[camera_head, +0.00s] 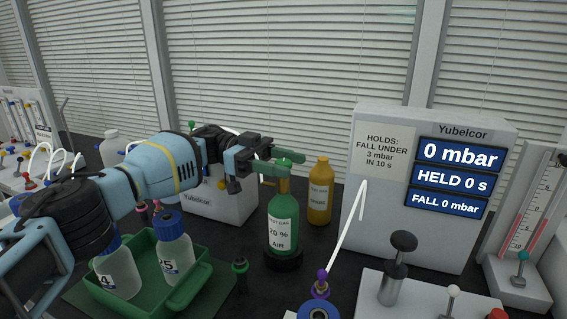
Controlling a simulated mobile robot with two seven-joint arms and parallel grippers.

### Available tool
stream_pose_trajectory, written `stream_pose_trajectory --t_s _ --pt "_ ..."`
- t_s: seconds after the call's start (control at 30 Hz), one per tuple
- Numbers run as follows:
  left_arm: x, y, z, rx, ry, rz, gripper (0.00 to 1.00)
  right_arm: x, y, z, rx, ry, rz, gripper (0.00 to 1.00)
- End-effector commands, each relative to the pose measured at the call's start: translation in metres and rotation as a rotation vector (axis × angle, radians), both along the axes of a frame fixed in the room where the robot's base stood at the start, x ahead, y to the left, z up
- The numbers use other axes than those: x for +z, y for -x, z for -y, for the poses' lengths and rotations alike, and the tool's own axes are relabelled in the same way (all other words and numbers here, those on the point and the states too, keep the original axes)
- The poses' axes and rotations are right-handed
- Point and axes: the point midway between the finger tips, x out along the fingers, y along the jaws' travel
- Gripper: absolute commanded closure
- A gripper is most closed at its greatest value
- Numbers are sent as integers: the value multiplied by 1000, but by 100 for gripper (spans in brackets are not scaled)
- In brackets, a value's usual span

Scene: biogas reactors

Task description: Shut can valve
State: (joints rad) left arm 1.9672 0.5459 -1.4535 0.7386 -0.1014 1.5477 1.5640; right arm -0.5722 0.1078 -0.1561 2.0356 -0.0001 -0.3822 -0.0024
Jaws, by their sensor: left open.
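The green gas can (283,224), with a white label ending in "AIR", stands upright on a dark round base at the middle of the bench. My left gripper (289,161) comes in from the left and is at the top of this can. Its jaws are open, with slim green parts reaching over the can's neck. The can's valve is mostly hidden there, and I cannot tell whether the jaws touch it or how it is turned. My right gripper is not in view.
A yellow can (320,192) stands just behind the green one. A grey display box (398,231) reads 0 mbar. A green tray (186,291) with blue-capped bottles lies below my left arm. A pump with a black knob (404,241) stands at the right front.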

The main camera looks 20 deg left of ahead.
Motion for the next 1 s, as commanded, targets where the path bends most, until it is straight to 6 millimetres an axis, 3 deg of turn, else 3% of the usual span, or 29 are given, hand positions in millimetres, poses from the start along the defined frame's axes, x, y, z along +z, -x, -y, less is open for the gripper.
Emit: stream_pose_trajectory --t_s 0.23,0.6,1.0 --pt "-2 -2 -6 3 0 -1 51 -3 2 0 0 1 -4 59" --pt "-4 -10 -53 3 0 -2 51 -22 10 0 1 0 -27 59" --pt "-2 -13 -74 1 0 0 51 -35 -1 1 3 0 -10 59"
